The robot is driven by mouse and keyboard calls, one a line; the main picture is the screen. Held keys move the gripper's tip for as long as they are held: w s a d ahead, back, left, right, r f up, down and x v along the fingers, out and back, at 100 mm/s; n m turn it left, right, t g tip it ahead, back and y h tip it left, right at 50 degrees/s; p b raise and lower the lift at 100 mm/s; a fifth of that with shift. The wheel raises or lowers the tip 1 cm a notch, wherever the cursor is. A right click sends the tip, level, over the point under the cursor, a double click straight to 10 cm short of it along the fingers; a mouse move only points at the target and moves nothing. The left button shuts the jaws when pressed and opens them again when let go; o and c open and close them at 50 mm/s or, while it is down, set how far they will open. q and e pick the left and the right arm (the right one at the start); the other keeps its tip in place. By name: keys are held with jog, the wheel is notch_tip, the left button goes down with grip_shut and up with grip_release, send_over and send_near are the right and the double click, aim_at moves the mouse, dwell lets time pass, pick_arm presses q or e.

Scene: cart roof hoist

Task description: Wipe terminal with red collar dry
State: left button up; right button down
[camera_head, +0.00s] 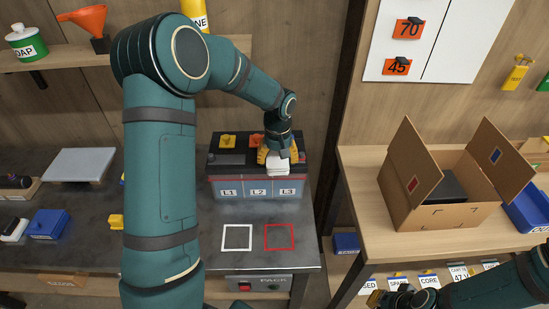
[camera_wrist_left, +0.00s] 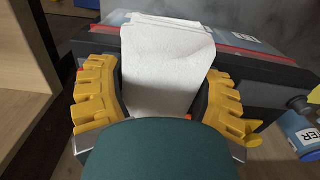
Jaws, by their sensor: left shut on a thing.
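A dark battery-like block (camera_head: 230,188) with labels L1, L2 and L3 stands on the grey bench. Yellow and orange parts (camera_head: 227,141) show on its top left and middle. My left gripper (camera_head: 277,156), with yellow fingers, is shut on a white folded cloth (camera_head: 278,171) over the right end of the block. In the left wrist view the cloth (camera_wrist_left: 165,60) lies between the fingers, over the block's top. The cloth and gripper hide that end; I cannot make out a terminal with a red collar there. My right gripper (camera_head: 402,298) is low at the right; its jaws are unclear.
White and red outlined squares (camera_head: 279,237) on the bench front are empty. An open cardboard box (camera_head: 455,217) and a blue bin (camera_head: 529,207) stand on the right table. A blue box (camera_head: 48,224) and a grey plate (camera_head: 80,164) are at left.

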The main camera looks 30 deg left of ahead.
aim_at(267, 158)
pick_arm(q)
jog(key=shift+s+a+f, duration=0.1)
jog(key=shift+s, duration=0.05)
jog(key=shift+s+a, duration=0.35)
jog(key=shift+a, duration=0.25)
jog(key=shift+s+a, duration=0.35)
jog(key=shift+a, duration=0.2)
jog(key=shift+w+d+r, duration=0.1)
jog(key=shift+w+d, duration=0.35)
jog(key=shift+d, duration=0.2)
jog(key=shift+w+d+r, duration=0.1)
jog(key=shift+w+d, duration=0.3)
jog(key=shift+d, duration=0.25)
jog(key=shift+s+a+f, duration=0.1)
jog(key=shift+s+a, duration=0.3)
jog(key=shift+a, duration=0.25)
jog(key=shift+s+a, duration=0.4)
jog(key=shift+a, duration=0.25)
jog(key=shift+r+p, duration=2.85)
jog(key=shift+r, duration=1.25)
jog(key=shift+f, duration=0.1)
